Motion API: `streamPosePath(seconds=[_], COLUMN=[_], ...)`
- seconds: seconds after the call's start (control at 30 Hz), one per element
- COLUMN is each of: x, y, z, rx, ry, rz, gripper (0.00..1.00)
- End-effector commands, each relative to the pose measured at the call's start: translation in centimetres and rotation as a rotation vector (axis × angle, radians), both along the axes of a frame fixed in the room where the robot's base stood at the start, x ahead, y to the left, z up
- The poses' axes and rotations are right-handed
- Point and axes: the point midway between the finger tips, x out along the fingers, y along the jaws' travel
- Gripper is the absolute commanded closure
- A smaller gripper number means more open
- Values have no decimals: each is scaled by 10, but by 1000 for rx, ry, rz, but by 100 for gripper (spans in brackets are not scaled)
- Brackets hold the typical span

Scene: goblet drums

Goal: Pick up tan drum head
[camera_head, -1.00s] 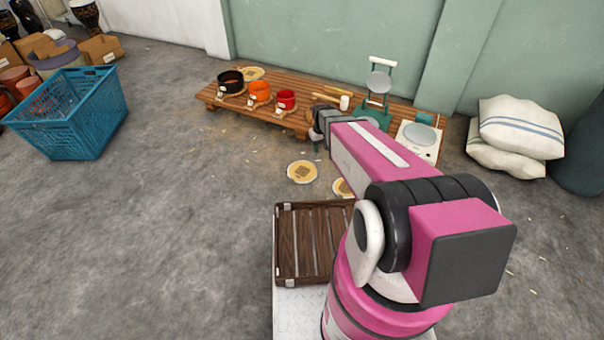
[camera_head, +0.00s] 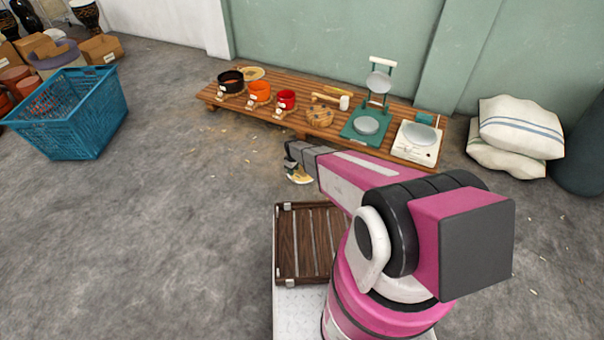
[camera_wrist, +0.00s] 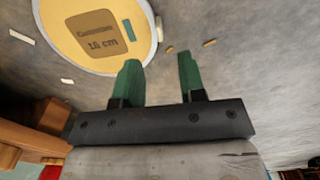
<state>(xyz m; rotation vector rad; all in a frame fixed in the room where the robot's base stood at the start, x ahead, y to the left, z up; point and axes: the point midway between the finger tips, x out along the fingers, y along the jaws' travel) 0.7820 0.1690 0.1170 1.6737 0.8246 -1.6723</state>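A round tan drum head (camera_wrist: 85,12) with a pale rim and a brown "Customer 16 cm" label fills the upper left of the wrist view. In the head view, part of a tan disc (camera_head: 301,178) shows just below my gripper (camera_head: 292,168), over the floor in front of the wooden platform. In the wrist view, my gripper (camera_wrist: 157,82) has two green fingers spread apart with bare floor between them. The left fingertip overlaps the disc's lower edge in the picture; I cannot tell whether it touches.
The low slatted platform (camera_head: 290,123) holds black (camera_head: 231,81), orange (camera_head: 260,91) and red (camera_head: 286,99) pots, a mallet (camera_head: 343,102) and scales. A brown slatted crate (camera_head: 290,240) sits near my base. A blue basket (camera_head: 75,110) stands left; open floor lies between.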

Motion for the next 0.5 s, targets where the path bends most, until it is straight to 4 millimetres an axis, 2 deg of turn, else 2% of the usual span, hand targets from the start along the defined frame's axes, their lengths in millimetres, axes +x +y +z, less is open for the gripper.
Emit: streamPosePath(seconds=[0.1, 0.37, 0.5], x=[1, 2, 4], y=[0, 1, 2], z=[-21, -38, -56], rx=[0, 0, 0], ry=[1, 0, 1], rz=[-1, -2, -2], gripper=[63, 63, 63])
